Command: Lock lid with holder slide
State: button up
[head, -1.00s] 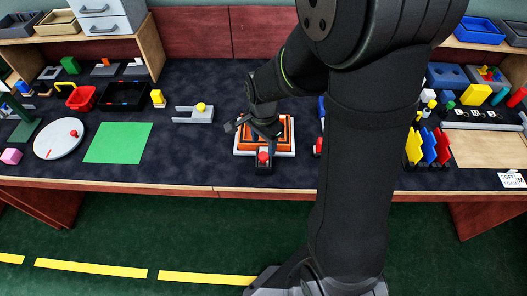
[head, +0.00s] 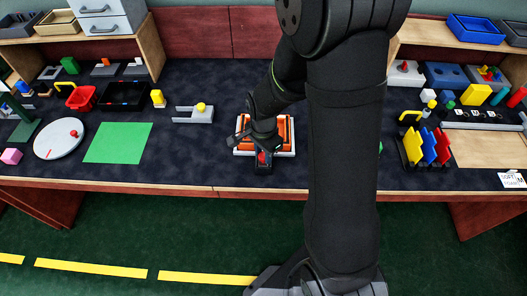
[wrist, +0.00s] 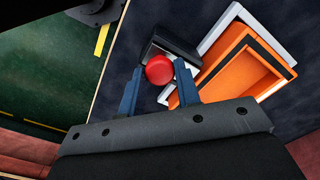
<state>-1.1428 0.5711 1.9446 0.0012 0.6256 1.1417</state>
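The black holder slide (head: 264,169) with a red knob (head: 262,157) stands at the front edge of the orange lid or frame (head: 286,131), which sits in a white base (head: 290,153). In the wrist view the black slide (wrist: 173,42) lies next to the orange piece (wrist: 215,85), and the red knob (wrist: 160,70) is between the blue fingertips. My gripper (wrist: 157,78) is open around the knob, with a narrow gap visible on its left side. In the head view my gripper (head: 263,146) is just above the knob and partly hides the orange piece.
A grey fork-shaped holder with a yellow knob (head: 201,107) and a green mat (head: 118,143) lie to the left. Red, yellow and blue plates in a rack (head: 428,147) stand right of my arm. The table's front edge is close to the slide.

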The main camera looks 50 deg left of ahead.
grip_shut()
jog(key=shift+w+a, duration=1.25)
jog(key=o, duration=1)
grip_release()
jog(key=shift+c, duration=0.2)
jog(key=shift+o, duration=0.3)
jog(key=shift+r, duration=0.1)
notch_tip(320, 180, up, 17)
jog(key=shift+r, duration=0.15)
